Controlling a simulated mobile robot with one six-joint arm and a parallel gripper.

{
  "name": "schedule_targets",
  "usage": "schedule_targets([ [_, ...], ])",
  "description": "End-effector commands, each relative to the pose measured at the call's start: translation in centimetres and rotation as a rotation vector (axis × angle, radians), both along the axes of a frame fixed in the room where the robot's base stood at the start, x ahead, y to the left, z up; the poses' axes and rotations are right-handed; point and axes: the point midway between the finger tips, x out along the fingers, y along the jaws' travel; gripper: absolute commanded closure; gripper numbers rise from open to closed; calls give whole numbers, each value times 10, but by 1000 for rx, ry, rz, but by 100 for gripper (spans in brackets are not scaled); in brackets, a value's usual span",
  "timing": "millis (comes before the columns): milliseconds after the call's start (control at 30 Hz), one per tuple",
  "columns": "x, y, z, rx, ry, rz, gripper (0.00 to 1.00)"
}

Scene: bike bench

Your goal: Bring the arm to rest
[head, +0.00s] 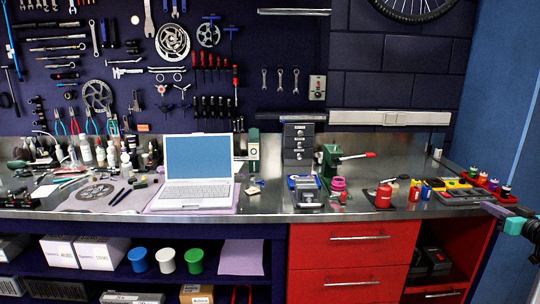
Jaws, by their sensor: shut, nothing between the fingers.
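My gripper (488,207) shows at the right edge of the head view, with dark fingers and a teal and grey wrist behind them. The fingers point left toward the right end of the steel workbench (345,208). They look shut, and nothing shows between them. My gripper appears in front of the bench's right end, by the red cabinet side. Most of my arm is outside the picture.
An open laptop (197,178) stands mid-bench. Near my gripper are a yellow-and-grey case (458,194), a red can (384,196) and several small coloured spools (492,183). Red drawers (345,250) and an open red shelf lie below. Tools hang on the dark pegboard (270,50).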

Motion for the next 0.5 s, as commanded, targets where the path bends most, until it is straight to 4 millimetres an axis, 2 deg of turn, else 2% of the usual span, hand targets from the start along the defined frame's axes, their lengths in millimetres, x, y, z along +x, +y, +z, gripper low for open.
schedule_targets([
  [167, -2, -1, -19, 24, 26, -4, 100],
  [333, 8, 16, -44, 57, 65, 15, 100],
  [500, 22, 42, -78, 101, 120, 43, 100],
])
